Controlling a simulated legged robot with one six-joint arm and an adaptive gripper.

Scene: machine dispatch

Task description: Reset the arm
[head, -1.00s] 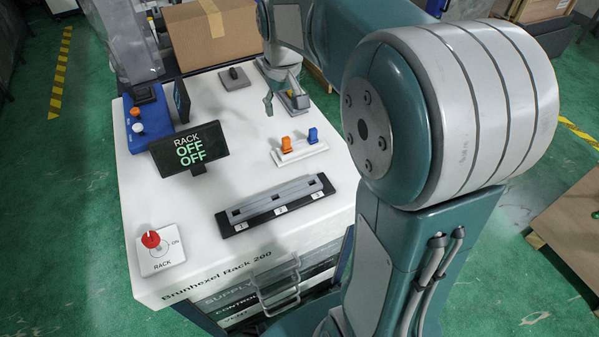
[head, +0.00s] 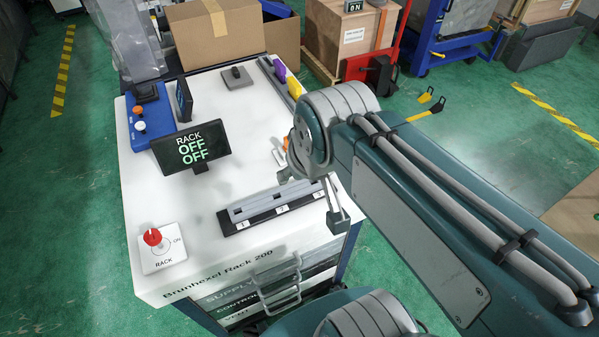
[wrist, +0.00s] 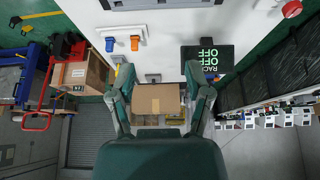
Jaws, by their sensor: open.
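My arm reaches in from the lower right of the head view, bent over the right front edge of the white rack top (head: 236,94). My gripper (wrist: 159,70) shows in the wrist view with its two fingers spread wide and nothing between them. In the head view its fingers are partly hidden by the wrist, and one hangs near the right end of the black slot strip (head: 238,226). The orange switch (wrist: 135,42) and blue switch (wrist: 110,44) stand clear of the fingers in the wrist view. In the head view my wrist mostly hides them.
The display (head: 192,146) reads RACK OFF OFF. A red knob (head: 152,237) sits at the front left, and a blue button box (head: 148,122) behind it. Purple and yellow handles (head: 279,70) stand at the back right. A cardboard box (head: 215,38) is behind the rack.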

